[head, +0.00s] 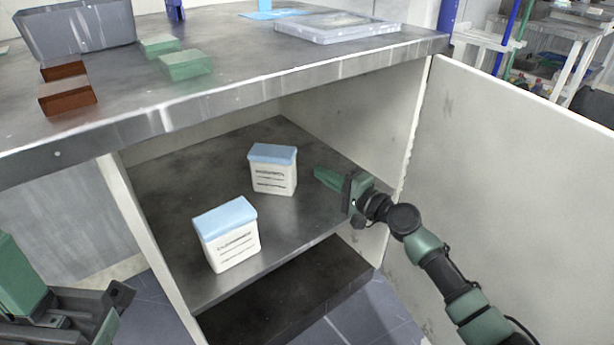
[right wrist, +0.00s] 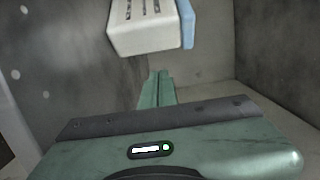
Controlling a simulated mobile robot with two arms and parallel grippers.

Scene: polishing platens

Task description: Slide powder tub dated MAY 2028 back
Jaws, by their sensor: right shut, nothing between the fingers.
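Two white powder tubs with light blue lids stand upright on the shelf inside the open cabinet. The back tub (head: 273,176) is near the middle of the shelf; the front tub (head: 232,247) is nearer the front edge, to the left. Both bear dark label lines, too small to read a date. My right gripper (head: 320,175) is shut and empty, to the right of the back tub and apart from it. In the right wrist view, its closed fingers (right wrist: 158,85) point towards a tub (right wrist: 145,28). Part of my left gripper (head: 75,312) shows at the lower left; its fingertips are unclear.
The cabinet shelf (head: 180,190) has free room behind and right of the back tub. The open door (head: 510,170) stands right of my right arm. The worktop (head: 235,75) above carries a grey bin (head: 75,32), green and brown blocks and a flat plate (head: 335,27).

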